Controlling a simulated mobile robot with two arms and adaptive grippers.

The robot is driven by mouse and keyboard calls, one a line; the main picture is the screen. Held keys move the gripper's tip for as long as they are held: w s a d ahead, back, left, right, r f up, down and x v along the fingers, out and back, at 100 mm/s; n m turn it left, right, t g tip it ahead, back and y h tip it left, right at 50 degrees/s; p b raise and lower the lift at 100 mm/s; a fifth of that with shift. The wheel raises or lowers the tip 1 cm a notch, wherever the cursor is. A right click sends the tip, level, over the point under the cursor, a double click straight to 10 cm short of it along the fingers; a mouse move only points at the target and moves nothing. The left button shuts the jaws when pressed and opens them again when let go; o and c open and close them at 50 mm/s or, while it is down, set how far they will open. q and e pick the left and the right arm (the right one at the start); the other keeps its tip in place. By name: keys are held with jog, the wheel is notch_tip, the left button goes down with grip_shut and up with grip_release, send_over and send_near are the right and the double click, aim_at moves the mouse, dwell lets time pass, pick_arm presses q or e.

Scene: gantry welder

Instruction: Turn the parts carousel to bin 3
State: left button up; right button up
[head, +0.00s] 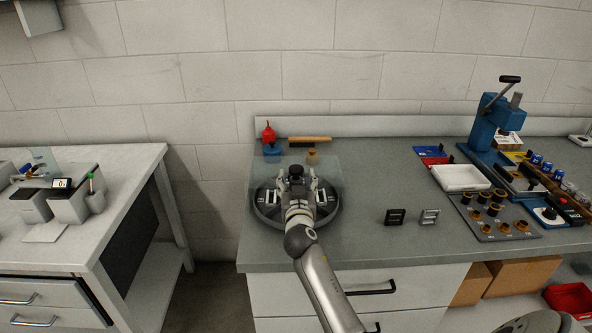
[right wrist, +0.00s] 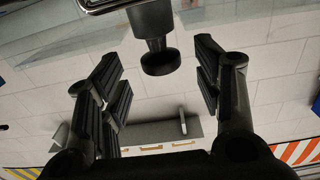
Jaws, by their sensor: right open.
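The parts carousel (head: 262,219) is a dark round unit on the left end of the grey bench, with pale pieces or labels in it. A black knob (head: 296,171) shows above its middle. My right gripper (head: 297,183) is over the carousel, its fingers spread around the knob's position. In the right wrist view the black knob (right wrist: 160,58) appears between the open fingers (right wrist: 160,85), with clear gaps on both sides. My arm covers the front middle of the carousel. I cannot read any bin number. My left gripper is not in view.
A clear panel (head: 331,172) stands around the carousel's back. Two small frames (head: 396,216) sit to the right. A blue press (head: 490,122) and white tray (head: 460,178) are farther right.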

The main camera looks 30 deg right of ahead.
aim_at(296, 176)
jog(key=x, duration=0.3)
jog(key=shift+w+d, duration=0.2)
jog(key=shift+w, duration=0.1)
jog(key=shift+w+d, duration=0.1)
jog(key=shift+w, duration=0.15)
jog(key=shift+w+d, duration=0.1)
jog(key=shift+w, duration=0.05)
jog(key=shift+w+d, duration=0.1)
jog(key=shift+w, duration=0.05)
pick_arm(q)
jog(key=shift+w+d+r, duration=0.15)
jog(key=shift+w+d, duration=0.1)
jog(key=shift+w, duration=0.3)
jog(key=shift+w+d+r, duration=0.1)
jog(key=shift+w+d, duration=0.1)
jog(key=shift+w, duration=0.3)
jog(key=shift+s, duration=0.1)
pick_arm(e)
jog(key=c, duration=0.5)
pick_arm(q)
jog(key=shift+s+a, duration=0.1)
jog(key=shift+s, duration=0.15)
pick_arm(e)
grip_shut()
